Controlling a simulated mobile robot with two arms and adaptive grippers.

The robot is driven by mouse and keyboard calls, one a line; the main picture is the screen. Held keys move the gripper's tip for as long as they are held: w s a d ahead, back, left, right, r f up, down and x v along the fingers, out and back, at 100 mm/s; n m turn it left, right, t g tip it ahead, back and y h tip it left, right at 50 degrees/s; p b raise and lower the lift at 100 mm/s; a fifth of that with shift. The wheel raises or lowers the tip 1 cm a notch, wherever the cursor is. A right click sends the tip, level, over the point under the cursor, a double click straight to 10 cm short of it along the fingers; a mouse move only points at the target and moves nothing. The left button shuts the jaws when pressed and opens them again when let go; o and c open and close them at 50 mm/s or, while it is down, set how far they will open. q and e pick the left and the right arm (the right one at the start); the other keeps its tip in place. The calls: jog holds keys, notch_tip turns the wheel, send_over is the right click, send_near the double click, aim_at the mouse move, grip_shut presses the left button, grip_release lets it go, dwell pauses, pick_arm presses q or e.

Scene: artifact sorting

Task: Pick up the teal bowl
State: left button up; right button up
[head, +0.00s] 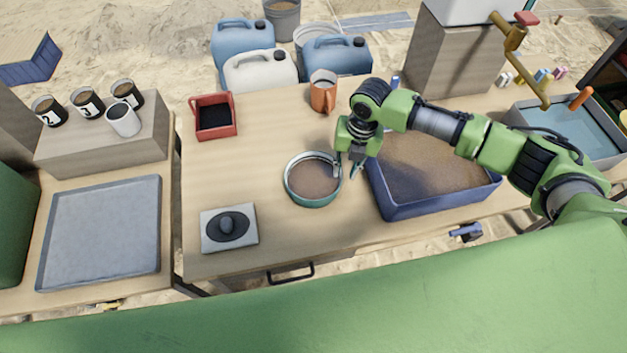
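The teal bowl (312,202) stands on the middle of the wooden table, a round, shallow thing with a pale inner rim and a brown inside. My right gripper (346,169) is at the bowl's right edge, pointing down. Its two fingers are apart, one by the bowl's right rim and the other to the right of it. I cannot tell whether either finger touches the rim. My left gripper is not in view.
A blue tray of brown soil (436,206) stands close right of the bowl. An orange mug (323,96) and a red box (213,127) are behind. A grey plate with a dark knob (246,241) lies front left. Bare tabletop (240,170) lies left of the bowl.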

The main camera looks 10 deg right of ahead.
jog(key=f, duration=0.3)
jog(key=a+f+p, duration=0.1)
jog(key=f, duration=0.1)
jog(key=shift+w, duration=0.15)
grip_shut()
jog(key=shift+w+r, duration=0.1)
jog(key=shift+r, duration=0.05)
